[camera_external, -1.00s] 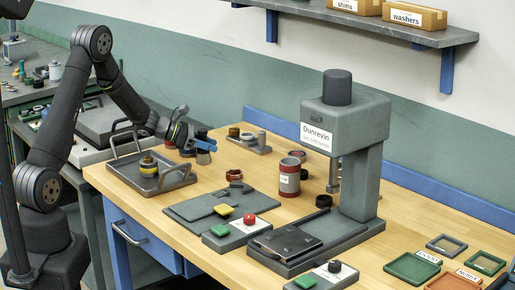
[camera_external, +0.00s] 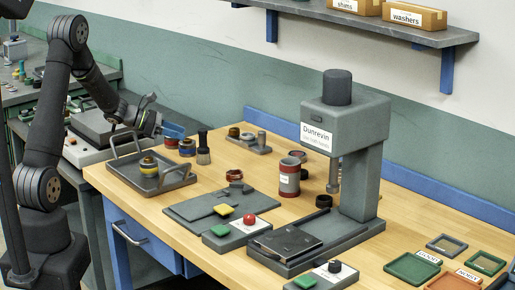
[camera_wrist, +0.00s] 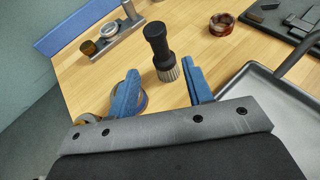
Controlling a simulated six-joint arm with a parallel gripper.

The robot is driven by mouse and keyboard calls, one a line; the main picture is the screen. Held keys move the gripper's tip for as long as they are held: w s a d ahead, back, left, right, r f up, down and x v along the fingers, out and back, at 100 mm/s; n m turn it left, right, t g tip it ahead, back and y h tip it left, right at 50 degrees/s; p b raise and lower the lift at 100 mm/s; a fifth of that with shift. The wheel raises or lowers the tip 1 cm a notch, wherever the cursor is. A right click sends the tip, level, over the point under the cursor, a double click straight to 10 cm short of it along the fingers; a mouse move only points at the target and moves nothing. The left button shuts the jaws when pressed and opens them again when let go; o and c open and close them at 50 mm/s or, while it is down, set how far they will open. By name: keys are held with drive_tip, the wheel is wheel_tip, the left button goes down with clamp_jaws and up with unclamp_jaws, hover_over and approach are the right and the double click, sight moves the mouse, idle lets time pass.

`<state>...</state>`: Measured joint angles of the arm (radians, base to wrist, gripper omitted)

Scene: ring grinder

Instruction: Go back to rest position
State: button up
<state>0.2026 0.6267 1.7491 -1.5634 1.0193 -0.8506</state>
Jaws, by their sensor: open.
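My gripper (camera_wrist: 160,92) is open and empty in the wrist view, its two blue fingers apart. In the external view my gripper (camera_external: 174,131) is over the back left of the table, behind the grey tray (camera_external: 178,182). A black-handled brush (camera_wrist: 160,50) stands upright on the table beyond the fingers; it also shows in the external view (camera_external: 203,148). A blue and tan ring-shaped part (camera_external: 187,147) stands left of the brush, and is partly hidden behind the left finger in the wrist view.
The Dunrevin press (camera_external: 345,120) stands tall at the right. The tray holds a yellow-topped stacked part (camera_external: 148,165). A red-and-white can (camera_external: 289,178), a flat dark plate (camera_external: 205,205) and button boxes (camera_external: 240,232) occupy the middle. A shelf (camera_external: 400,30) hangs above.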

sight(208, 148)
drive_tip(key=shift+s+a+r, duration=0.15)
drive_tip(key=shift+a+r, duration=0.1)
drive_tip(key=shift+a, duration=0.35)
drive_tip(key=x, duration=1.2)
drive_tip(key=shift+d+f, duration=0.2)
drive_tip(key=shift+a+r, duration=0.2)
drive_tip(key=shift+r, duration=1.45)
drive_tip(key=shift+f, duration=0.1)
